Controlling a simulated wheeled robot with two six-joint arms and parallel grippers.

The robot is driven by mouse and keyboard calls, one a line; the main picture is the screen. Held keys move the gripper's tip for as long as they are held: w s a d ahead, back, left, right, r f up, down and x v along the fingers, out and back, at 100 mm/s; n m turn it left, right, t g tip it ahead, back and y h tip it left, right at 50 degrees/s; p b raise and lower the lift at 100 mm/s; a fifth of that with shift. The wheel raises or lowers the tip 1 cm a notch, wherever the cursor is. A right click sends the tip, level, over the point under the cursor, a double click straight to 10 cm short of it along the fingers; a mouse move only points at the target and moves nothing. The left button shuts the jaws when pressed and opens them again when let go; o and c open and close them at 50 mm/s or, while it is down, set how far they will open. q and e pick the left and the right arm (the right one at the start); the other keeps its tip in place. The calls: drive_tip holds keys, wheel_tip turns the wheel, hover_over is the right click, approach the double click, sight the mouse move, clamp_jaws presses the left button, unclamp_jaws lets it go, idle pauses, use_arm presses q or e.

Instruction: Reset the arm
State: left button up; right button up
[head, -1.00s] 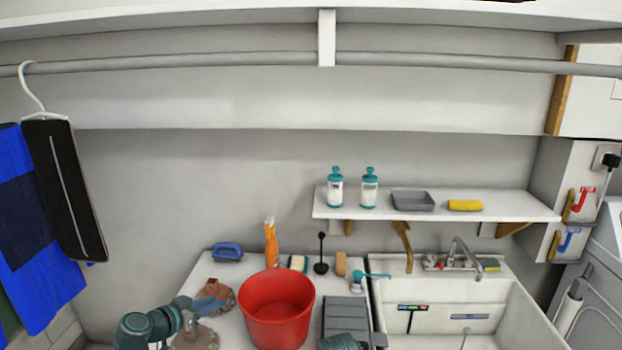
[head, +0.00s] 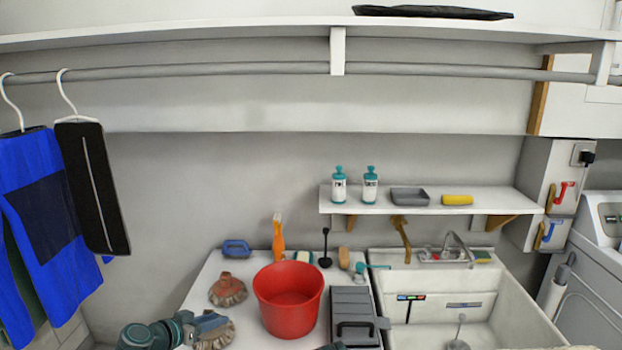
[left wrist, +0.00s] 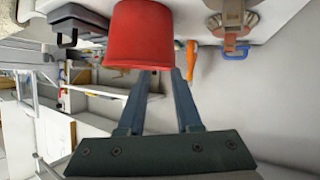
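My left arm comes in at the bottom left of the head view, where teal joints show beside the worktop. In the left wrist view my left gripper (left wrist: 161,78) is open, with its two fingers apart and nothing between them. A red bucket (left wrist: 140,35) shows beyond the fingertips in that view, and it does not look held. In the head view the red bucket (head: 288,315) stands on the worktop. Only a dark sliver of an arm shows at the bottom middle edge. My right gripper is not in view.
A grey toolbox (head: 355,305) stands right of the bucket, before the white sink (head: 440,275). A wall shelf (head: 430,207) holds two bottles. Clothes (head: 45,210) hang from the rail at the left.

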use_arm(q)
drive_tip(key=s+d+f+m+g+p, duration=0.1)
drive_tip(key=s+d+f+g, duration=0.2)
drive_tip(key=d, duration=0.4)
drive_tip(key=s+d+f+g+p, duration=0.2)
drive_tip(key=s+d+g, duration=0.2)
drive_tip(key=d, duration=0.3)
drive_tip(key=s+d+n+g+y+p, duration=0.1)
drive_tip(key=s+d+g+y+p, duration=0.2)
drive_tip(key=s+y, duration=0.5)
drive_tip(key=s+d+g, duration=0.1)
drive_tip(key=s, duration=0.4)
drive_tip(key=shift+d+f, duration=0.25)
drive_tip(key=shift+f, duration=0.1)
